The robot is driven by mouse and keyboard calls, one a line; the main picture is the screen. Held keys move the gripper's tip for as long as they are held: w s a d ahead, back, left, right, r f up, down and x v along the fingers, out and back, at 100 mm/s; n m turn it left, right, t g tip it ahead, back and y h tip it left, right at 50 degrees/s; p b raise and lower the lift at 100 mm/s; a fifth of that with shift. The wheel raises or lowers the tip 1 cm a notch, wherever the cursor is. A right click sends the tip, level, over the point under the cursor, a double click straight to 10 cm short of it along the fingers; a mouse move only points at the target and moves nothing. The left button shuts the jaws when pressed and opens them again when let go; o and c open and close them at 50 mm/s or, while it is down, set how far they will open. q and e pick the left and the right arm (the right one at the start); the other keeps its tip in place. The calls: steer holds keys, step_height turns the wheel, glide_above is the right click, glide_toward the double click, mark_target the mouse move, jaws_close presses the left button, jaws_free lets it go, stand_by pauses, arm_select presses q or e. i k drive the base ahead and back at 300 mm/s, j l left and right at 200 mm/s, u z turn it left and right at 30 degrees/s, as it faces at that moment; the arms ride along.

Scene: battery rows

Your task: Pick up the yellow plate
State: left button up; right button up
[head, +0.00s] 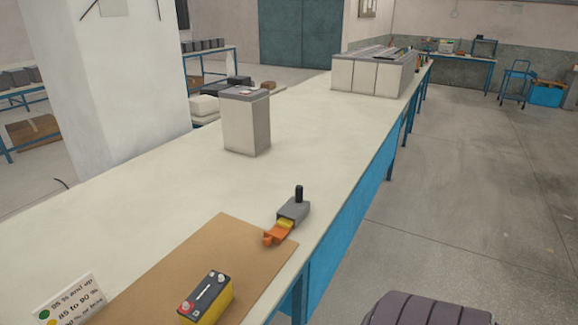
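No separate yellow plate can be made out for certain. A small flat yellow piece (285,225) shows between the grey body and the orange end of a grey tool (293,209) with a black upright knob. This tool lies at the right edge of a brown mat (221,237) on the long bench. Neither of my grippers is in view.
A light grey battery (246,125) stands farther along the bench (185,190). A row of similar batteries (371,75) is at its far end. A sign with coloured dots (72,300) stands at lower left. A dark ribbed object (425,309), unclear what, is at lower right.

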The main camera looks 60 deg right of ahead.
mark_target(283, 222)
steer(key=z, duration=1.75)
